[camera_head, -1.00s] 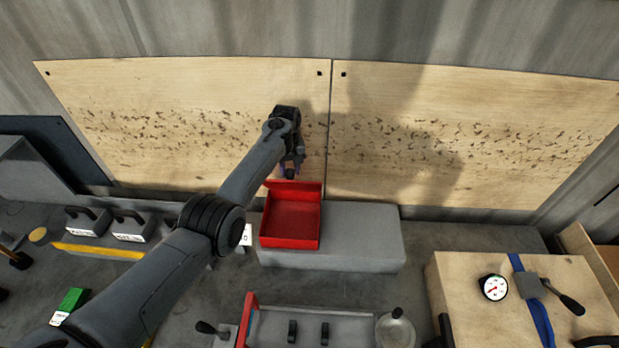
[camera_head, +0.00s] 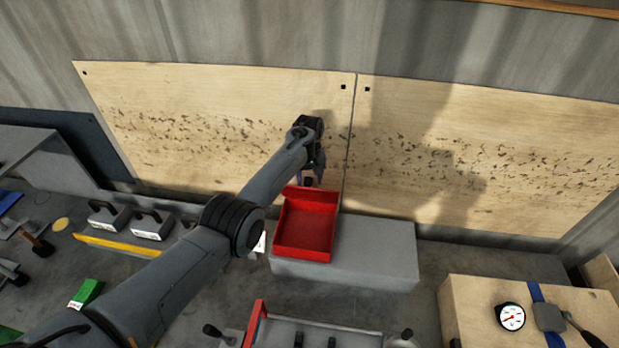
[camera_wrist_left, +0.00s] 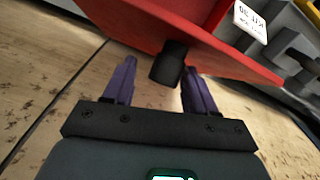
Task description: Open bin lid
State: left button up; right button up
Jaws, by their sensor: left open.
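The red bin (camera_head: 305,240) sits on a grey block with its inside exposed and empty. Its red lid (camera_head: 318,195) stands raised along the bin's back edge. My left gripper (camera_head: 311,180) is just behind the lid, pointing down. In the left wrist view the open purple fingers (camera_wrist_left: 160,88) are on either side of the lid's black knob (camera_wrist_left: 168,64). A gap shows on the knob's left; the right finger is close to it, and I cannot tell if they touch. The lid's red panel (camera_wrist_left: 215,48) lies beyond the knob. My right gripper is not in view.
The grey block (camera_head: 385,255) stands against a wooden wall panel (camera_head: 430,160) close behind my gripper. Handled grey blocks (camera_head: 152,224) and a yellow bar (camera_head: 115,246) lie left. A wooden box with a dial gauge (camera_head: 510,316) stands at front right.

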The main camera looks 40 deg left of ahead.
pick_arm(q)
jog(key=shift+r, duration=0.1)
notch_tip(320, 180, up, 11)
jog(key=b, duration=0.1)
jog(key=shift+f, duration=0.2)
dwell(0.6)
